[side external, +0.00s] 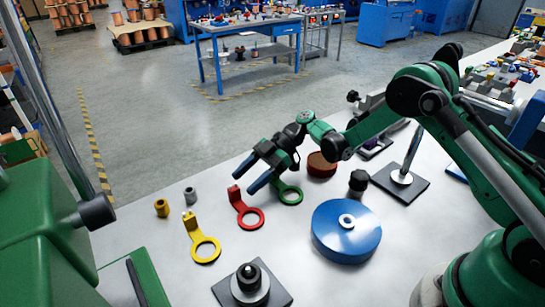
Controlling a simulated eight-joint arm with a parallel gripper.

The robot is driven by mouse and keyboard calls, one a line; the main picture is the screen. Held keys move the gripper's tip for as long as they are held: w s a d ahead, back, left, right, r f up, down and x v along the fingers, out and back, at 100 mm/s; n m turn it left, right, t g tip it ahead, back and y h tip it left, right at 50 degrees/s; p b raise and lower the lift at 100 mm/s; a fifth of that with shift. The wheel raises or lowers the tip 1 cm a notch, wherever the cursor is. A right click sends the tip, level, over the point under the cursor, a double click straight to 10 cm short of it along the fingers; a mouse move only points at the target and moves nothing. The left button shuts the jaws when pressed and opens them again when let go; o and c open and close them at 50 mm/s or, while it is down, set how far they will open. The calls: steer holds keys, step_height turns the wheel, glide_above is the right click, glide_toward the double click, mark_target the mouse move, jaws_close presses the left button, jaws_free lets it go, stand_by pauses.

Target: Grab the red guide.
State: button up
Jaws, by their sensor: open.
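The red guide (250,220) lies on the light table, its ring toward the camera and its upright tab on the far side. My gripper (244,183) is open and empty, with its two blue-tipped fingers pointing down to the left. The fingertips look close to the red guide's tab; I cannot tell their exact height or whether they touch it. A green guide (291,195) lies to the right, partly hidden by a finger. A yellow guide (206,250) lies to the left and nearer the camera.
A large blue pulley (346,231) and a dark knob (358,182) stand to the right. A brown disc (321,165) sits behind the green guide. Small yellow (162,208) and grey (190,195) cylinders stand at left. A black-based post (250,284) is in front.

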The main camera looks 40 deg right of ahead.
steer(key=shift+x, duration=1.15)
jaws_close()
steer(key=shift+r, duration=0.1)
